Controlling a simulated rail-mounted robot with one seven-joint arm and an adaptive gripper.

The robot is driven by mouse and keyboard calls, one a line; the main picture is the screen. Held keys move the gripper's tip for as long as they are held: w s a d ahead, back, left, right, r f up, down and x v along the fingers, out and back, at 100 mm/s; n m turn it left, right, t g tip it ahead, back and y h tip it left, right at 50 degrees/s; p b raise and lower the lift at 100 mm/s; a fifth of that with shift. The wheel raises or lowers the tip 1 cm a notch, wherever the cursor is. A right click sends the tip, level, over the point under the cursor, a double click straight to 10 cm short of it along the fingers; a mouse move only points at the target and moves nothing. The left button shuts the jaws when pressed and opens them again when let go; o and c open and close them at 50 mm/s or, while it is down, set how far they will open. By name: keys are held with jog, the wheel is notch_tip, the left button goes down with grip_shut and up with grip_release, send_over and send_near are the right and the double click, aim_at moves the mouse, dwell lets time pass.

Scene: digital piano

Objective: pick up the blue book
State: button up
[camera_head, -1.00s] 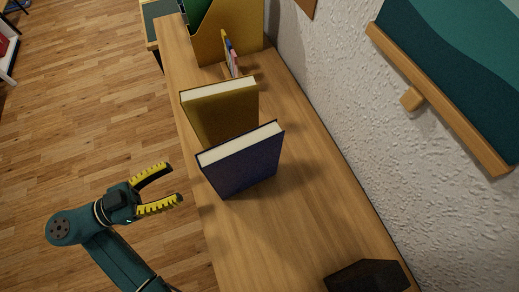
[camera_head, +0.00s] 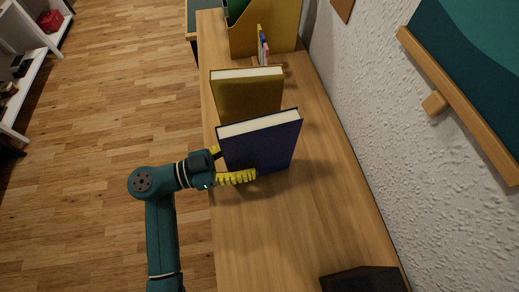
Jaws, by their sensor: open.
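The blue book (camera_head: 265,147) stands upright on the wooden shelf top, its white page edge facing up. A yellow-brown book (camera_head: 247,95) stands upright just behind it. My gripper (camera_head: 236,165) is at the left end of the blue book, with its yellow ridged fingers open. The near finger lies in front of the book's lower left face. The far finger is mostly hidden behind the book's left edge. I cannot tell whether either finger touches it.
A yellow file holder (camera_head: 265,30) and a small upright colourful item (camera_head: 263,48) stand farther back. A dark object (camera_head: 363,280) lies at the near right. A white textured wall (camera_head: 365,120) bounds the right side. The shelf top (camera_head: 290,225) in front of the blue book is clear.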

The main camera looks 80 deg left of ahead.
jog(key=shift+w+a, duration=0.1)
jog(key=shift+w, duration=1.05)
grip_shut()
jog(key=shift+r, duration=0.1)
